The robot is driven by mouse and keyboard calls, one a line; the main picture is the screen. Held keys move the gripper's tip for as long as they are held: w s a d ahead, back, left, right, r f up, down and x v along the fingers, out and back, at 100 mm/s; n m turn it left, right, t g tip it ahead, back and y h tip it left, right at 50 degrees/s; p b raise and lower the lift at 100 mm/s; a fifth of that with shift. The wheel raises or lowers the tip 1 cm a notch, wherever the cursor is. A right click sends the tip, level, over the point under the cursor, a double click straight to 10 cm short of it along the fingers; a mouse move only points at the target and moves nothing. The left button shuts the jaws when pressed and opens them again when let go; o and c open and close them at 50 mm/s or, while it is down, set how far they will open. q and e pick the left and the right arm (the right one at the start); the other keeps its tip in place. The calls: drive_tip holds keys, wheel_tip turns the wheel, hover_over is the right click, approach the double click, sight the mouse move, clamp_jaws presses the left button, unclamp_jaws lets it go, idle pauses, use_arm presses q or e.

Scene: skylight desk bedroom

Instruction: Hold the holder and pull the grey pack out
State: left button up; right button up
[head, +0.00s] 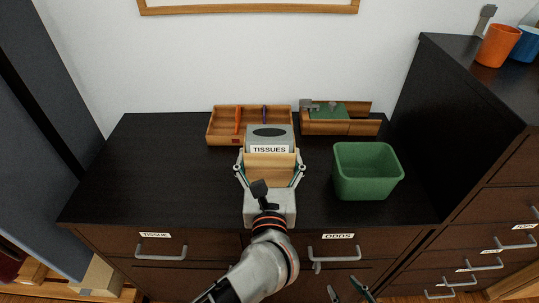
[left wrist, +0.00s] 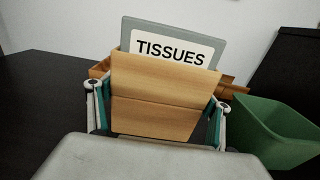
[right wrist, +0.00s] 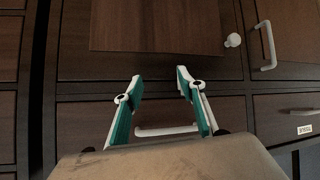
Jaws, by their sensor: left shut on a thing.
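The wooden holder (head: 270,167) stands on the dark dresser top, and its front also fills the middle of the left wrist view (left wrist: 160,105). The grey pack (head: 270,138), labelled TISSUES, stands upright in the holder with its top above the wooden front. It also shows in the left wrist view (left wrist: 172,40). My left gripper (head: 270,172) is shut on the holder, with a finger on each side of it. My right gripper (right wrist: 158,82) is open and empty in front of the drawers, low at the bottom of the head view (head: 348,290).
A green bin (head: 367,172) stands right of the holder. Behind are a wooden tray (head: 215,130) with pens and a wooden box (head: 340,127) with green and grey items. Orange (head: 497,45) and blue cups stand on the taller cabinet at right. The dresser's left side is clear.

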sight(269, 173)
use_arm(q)
drive_tip(key=shift+f+b, duration=0.7)
drive_tip(key=shift+f, duration=0.25)
drive_tip(key=shift+f+b, duration=0.3)
drive_tip(key=shift+f, duration=0.05)
drive_tip(key=shift+f, duration=0.1)
drive_tip(key=shift+f, duration=0.1)
drive_tip(key=shift+f+b, duration=0.45)
drive_tip(key=shift+b, duration=0.05)
drive_tip(key=shift+f+b, duration=0.35)
drive_tip(key=shift+f, duration=0.15)
drive_tip(key=shift+f, duration=0.15)
idle(0.4)
